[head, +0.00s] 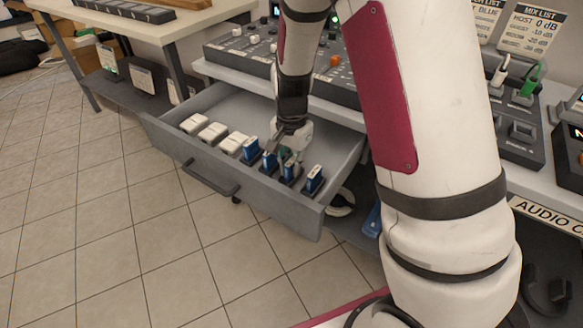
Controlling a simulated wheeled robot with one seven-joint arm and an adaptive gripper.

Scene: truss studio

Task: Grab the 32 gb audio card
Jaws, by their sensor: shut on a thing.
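An open grey drawer (175,148) holds a row of small cards standing in holders. Three white ones are at the left, and several blue ones run to the right. The blue ones include a left card (251,149), a card by my fingers (269,161) and a right-end card (314,178). My gripper (281,152) is down in the drawer among the middle blue cards, shut on a blue card. The fingers partly hide the cards there, and I cannot tell exactly which one is held. The capacity labels are too small to read.
A mixing console (240,38) stands on the desk behind the drawer. Another device with green and white cards (530,80) is at the right. An "AUDIO C..." sign (550,214) is on the desk edge. A wooden table (150,28) stands at left. The tiled floor before the drawer is clear.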

